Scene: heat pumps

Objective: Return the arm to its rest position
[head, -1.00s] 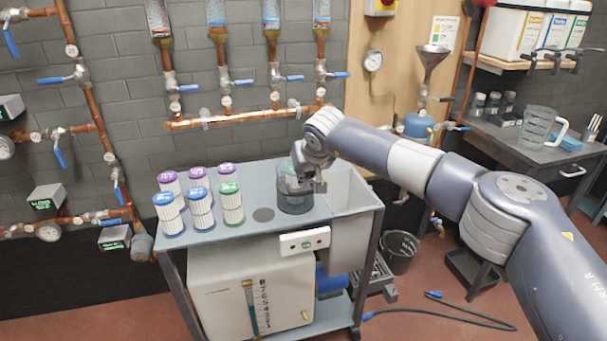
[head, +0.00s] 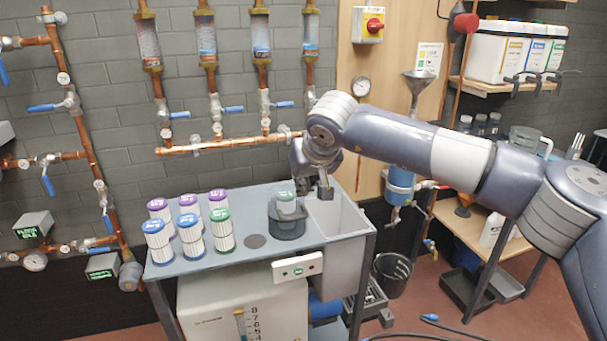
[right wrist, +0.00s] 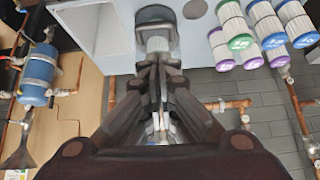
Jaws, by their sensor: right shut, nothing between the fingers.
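My right arm reaches in from the right in the head view. Its gripper (head: 325,190) is shut and empty, just above and to the right of a dark cup-shaped housing (head: 286,228) on the cart. A filter with a green-marked top (head: 286,197) stands in that housing, its lower part hidden. In the right wrist view the shut gripper fingers (right wrist: 158,115) fill the middle, and the housing (right wrist: 155,14) shows beyond them at the top. My left gripper is not in view.
Several filters with purple, blue and green caps (head: 190,235) stand on the left of the cart top (head: 180,267). A basin (head: 345,222) is at the cart's right end. Copper pipes with blue-handled valves (head: 230,143) line the wall behind. A shelf unit (head: 470,232) stands at right.

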